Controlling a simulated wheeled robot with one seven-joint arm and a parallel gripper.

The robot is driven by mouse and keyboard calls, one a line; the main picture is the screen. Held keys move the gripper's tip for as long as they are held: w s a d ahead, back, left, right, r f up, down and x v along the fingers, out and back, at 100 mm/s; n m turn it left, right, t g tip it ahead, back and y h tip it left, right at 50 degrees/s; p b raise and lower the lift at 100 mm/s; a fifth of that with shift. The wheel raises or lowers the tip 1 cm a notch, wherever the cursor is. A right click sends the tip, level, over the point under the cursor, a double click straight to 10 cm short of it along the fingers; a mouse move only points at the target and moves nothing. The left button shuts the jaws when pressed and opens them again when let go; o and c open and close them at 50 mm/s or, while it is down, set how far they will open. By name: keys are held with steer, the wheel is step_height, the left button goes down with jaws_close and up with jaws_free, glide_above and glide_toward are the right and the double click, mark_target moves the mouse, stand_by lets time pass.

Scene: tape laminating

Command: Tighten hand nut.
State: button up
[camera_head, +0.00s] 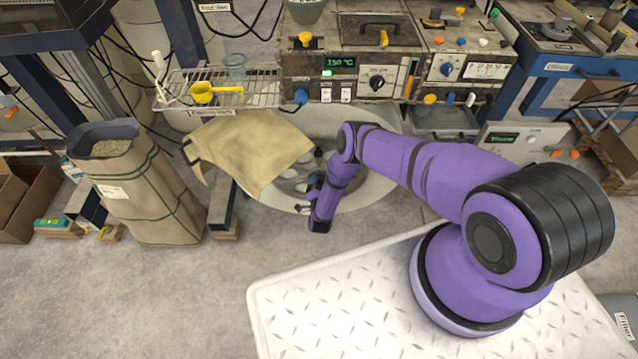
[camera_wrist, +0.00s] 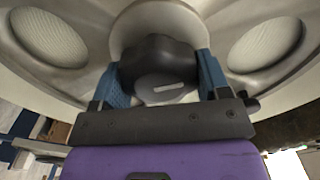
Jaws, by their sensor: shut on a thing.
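The hand nut (camera_wrist: 158,60) is a dark, lobed knob with a pale slot-like mark on its face, seated at the centre of a pale round metal part. My gripper (camera_wrist: 158,82) has its two blue fingers on either side of the nut, shut on it. In the head view, my gripper (camera_head: 314,181) is low in front of the large pale round machine (camera_head: 362,200), below the console. There the nut is hidden or too small to make out.
A tan cloth (camera_head: 248,150) drapes over the left of the round machine. A wire rack with a yellow scoop (camera_head: 203,93) and the control console (camera_head: 350,70) stand above. A tall paper sack (camera_head: 150,190) stands at left.

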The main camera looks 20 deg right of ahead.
steer(key=m, duration=0.5)
steer(key=shift+f+m, duration=0.1)
steer(key=shift+m, duration=0.2)
steer(key=m, duration=0.4)
steer(key=shift+d+f+m, duration=0.1)
steer(key=shift+m, duration=0.2)
steer(key=o, duration=0.9)
steer(key=shift+s, duration=0.1)
steer(key=v, duration=1)
steer(key=shift+s, duration=0.3)
